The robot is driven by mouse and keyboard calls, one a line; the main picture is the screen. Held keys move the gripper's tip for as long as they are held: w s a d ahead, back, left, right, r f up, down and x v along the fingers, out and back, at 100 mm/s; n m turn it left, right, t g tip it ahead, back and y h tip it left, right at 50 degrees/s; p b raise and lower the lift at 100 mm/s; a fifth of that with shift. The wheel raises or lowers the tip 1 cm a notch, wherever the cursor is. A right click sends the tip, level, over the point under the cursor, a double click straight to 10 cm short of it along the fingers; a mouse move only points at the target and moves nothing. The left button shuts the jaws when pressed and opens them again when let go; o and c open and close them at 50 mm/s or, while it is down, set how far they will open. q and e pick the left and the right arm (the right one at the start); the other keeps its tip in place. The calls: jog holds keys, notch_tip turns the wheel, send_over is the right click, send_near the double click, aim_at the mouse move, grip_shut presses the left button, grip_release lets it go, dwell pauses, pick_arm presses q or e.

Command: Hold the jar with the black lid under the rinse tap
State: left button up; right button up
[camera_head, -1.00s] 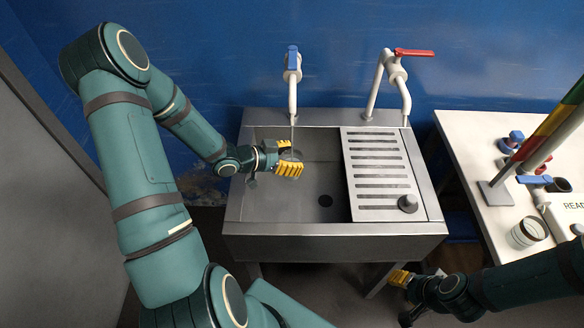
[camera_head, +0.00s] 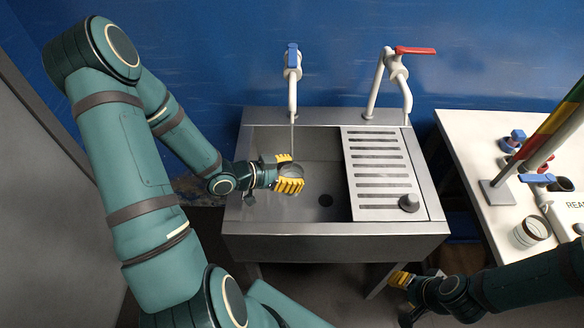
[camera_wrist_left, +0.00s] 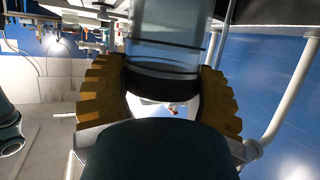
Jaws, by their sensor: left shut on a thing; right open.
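My left gripper (camera_head: 290,174) is shut on a jar (camera_head: 291,170) over the left part of the sink basin. In the left wrist view the clear glass jar (camera_wrist_left: 170,55) with a black band (camera_wrist_left: 160,86) sits between the yellow fingers. The fingers hide much of it, and I cannot tell its exact tilt. The rinse tap (camera_head: 292,90) with a blue lever stands behind the sink. A thin stream (camera_head: 292,138) runs from its spout down to the far side of the gripper and jar. My right gripper (camera_head: 402,279) is open and empty, low in front of the sink.
A white table (camera_head: 465,135) at right holds a small jar (camera_head: 531,232) and other apparatus. The basin front is clear.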

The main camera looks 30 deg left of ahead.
pick_arm(q)
jog(key=s+d+p, duration=0.4)
jog(key=s, duration=0.2)
jog(key=shift+s, duration=0.15)
dwell(0.5)
